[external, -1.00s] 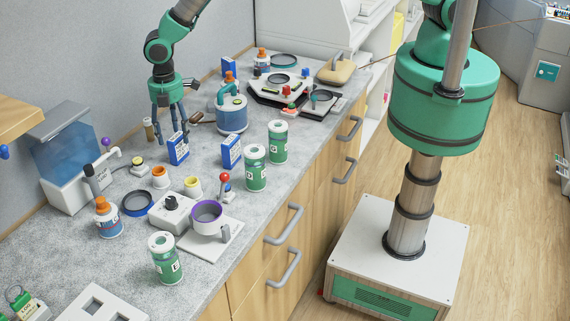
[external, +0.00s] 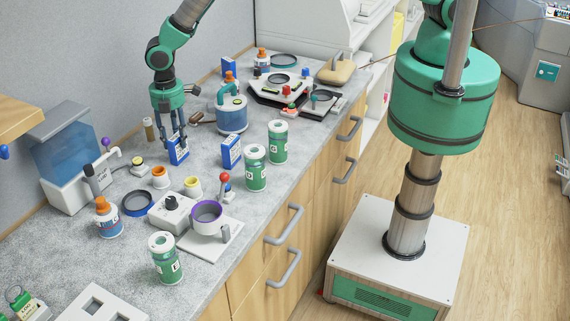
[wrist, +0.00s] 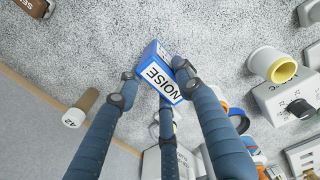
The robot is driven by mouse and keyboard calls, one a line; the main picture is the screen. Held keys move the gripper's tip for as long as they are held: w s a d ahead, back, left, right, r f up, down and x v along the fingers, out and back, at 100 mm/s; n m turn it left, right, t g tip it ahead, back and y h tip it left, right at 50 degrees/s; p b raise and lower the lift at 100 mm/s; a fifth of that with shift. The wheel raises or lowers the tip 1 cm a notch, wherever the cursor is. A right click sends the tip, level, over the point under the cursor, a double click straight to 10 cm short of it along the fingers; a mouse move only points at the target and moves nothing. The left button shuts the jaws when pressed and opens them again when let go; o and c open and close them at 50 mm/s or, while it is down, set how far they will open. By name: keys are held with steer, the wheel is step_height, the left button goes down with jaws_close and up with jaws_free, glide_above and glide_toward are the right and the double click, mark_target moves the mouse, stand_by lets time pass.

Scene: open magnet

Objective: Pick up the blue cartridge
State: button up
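A blue cartridge (external: 177,153), a small upright box with a white label, stands on the grey counter; its label reads NOISE in the wrist view (wrist: 158,76). My gripper (external: 176,143) has come down over it from above. In the wrist view my dark fingers (wrist: 155,82) are spread around the box, one on its left, one at its upper right and one below. A small gap shows on the left; firm contact cannot be made out. Another blue box (external: 231,152) stands to the right, and a third (external: 228,67) farther back.
A blue kettle-like vessel (external: 231,115) stands behind right. Yellow-lined cups (external: 193,186) and green canisters (external: 255,168) stand in front and right. The wall is close on the left.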

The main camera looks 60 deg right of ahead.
steer(key=c, duration=0.5)
steer(key=shift+r, duration=0.15)
steer(key=shift+c, duration=0.2)
steer(key=shift+r+b, duration=0.85)
steer(key=shift+r, duration=4)
